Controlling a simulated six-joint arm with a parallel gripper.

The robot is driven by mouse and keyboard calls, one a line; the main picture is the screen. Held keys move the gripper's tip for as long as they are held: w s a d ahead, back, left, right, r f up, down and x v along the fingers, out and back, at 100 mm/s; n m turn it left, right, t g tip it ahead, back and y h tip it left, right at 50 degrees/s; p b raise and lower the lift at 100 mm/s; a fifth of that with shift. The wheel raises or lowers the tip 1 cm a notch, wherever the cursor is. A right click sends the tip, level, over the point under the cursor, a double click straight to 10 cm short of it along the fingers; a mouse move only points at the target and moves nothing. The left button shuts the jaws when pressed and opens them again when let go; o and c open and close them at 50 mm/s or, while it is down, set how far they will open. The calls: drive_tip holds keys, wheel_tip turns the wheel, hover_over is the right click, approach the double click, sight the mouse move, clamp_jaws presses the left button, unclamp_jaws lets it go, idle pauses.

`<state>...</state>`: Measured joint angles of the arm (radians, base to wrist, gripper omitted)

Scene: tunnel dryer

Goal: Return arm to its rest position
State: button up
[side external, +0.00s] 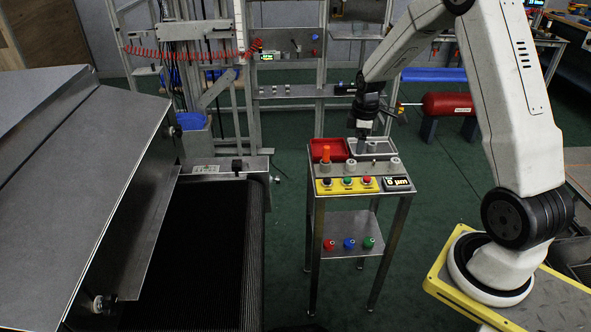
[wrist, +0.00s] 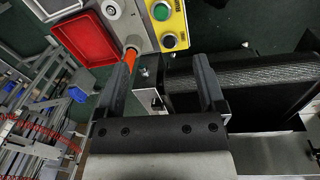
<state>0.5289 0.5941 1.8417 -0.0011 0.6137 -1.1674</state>
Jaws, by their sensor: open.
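My gripper (side external: 364,130) hangs pointing down over the back part of a small metal stand (side external: 312,191), near the grey tray. In the wrist view my gripper (wrist: 166,75) shows two dark fingers spread apart with nothing held between them. An orange peg (wrist: 131,56) stands close to the left finger in that picture; in the side view the orange peg (side external: 326,154) stands upright at the stand's left, in front of the red tray. My arm reaches in from its base at the right.
The stand holds a red tray (side external: 318,147), a grey tray (side external: 384,144) and a yellow button panel (side external: 336,188). Several coloured knobs lie on its lower shelf (side external: 350,224). A black conveyor belt (side external: 205,250) and metal dryer housing (side external: 60,150) are at left. Green floor (side external: 430,180) is open between stand and bench.

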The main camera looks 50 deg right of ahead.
drive_tip(key=s+a+r+m, duration=0.1)
drive_tip(key=s+a+m, duration=0.1)
drive_tip(key=s+a, duration=0.2)
drive_tip(key=s+a+r+m+t, duration=0.1)
drive_tip(key=s+a+r+m, duration=0.1)
drive_tip(key=a, duration=0.9)
drive_tip(key=s+a+r+m, duration=0.1)
drive_tip(key=s+a+m, duration=0.2)
drive_tip(key=s+a, duration=0.2)
drive_tip(key=shift+s+a+r+t+y, duration=0.3)
drive_tip(key=shift+s+a+t, duration=0.1)
drive_tip(key=shift+a, duration=1.25)
